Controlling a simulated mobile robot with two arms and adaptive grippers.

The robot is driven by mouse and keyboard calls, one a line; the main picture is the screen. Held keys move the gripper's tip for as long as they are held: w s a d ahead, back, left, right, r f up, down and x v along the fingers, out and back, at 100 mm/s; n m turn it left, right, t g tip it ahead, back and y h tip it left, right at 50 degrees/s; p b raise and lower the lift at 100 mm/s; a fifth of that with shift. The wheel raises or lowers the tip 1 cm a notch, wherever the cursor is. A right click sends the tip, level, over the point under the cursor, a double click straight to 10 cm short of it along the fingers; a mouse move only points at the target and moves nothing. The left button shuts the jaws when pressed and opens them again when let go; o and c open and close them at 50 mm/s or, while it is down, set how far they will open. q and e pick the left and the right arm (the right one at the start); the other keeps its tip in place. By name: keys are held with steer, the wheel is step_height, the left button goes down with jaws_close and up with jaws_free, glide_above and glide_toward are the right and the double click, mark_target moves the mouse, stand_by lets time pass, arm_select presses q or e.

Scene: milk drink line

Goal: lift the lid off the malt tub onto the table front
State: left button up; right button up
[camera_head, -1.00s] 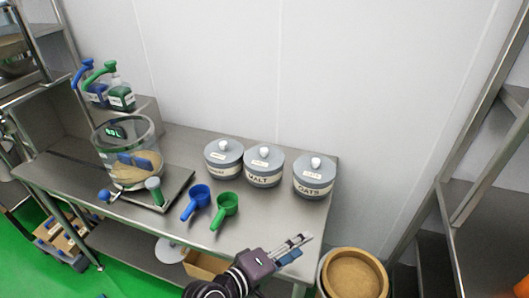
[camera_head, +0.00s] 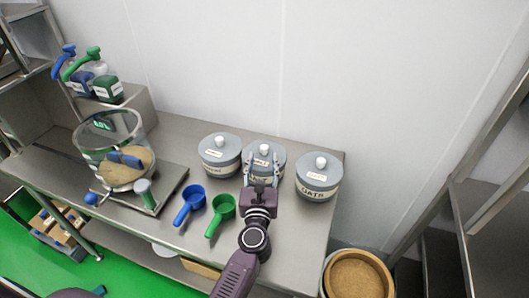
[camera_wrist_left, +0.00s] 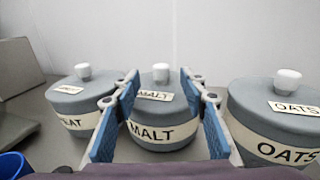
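The malt tub (camera_wrist_left: 158,143) is grey with a cream band reading MALT and stands between two similar tubs. Its grey lid (camera_wrist_left: 150,84) is on, with a white knob (camera_wrist_left: 160,72) on top; the lid also shows in the head view (camera_head: 265,147). My left gripper (camera_head: 263,160) is open, its fingers reaching toward the malt tub from the front. In the left wrist view its blue-padded fingers (camera_wrist_left: 160,88) stand apart, one on each side of the lid and knob in the picture. I cannot tell whether they touch the lid. My right gripper is not clearly visible.
The wheat tub (camera_wrist_left: 75,121) stands left and the oats tub (camera_head: 318,192) right, both close by. A blue scoop (camera_head: 191,204) and a green scoop (camera_head: 221,212) lie in front. A clear mixing vessel (camera_head: 112,150) stands left. The front right of the table (camera_head: 300,235) is bare.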

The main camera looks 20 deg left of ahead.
mark_target(264, 148)
arm_select(q)
steer(key=shift+w+a, duration=0.2)
steer(key=shift+w, duration=0.35)
steer(key=x, duration=0.1)
steer(key=p+x, duration=0.1)
steer(key=x, duration=0.2)
steer(key=shift+d+r, duration=0.15)
steer(key=shift+r, duration=0.2)
steer(key=shift+w+f, duration=0.15)
steer(key=shift+w, duration=0.35)
steer(key=shift+c, duration=0.5)
jaws_close()
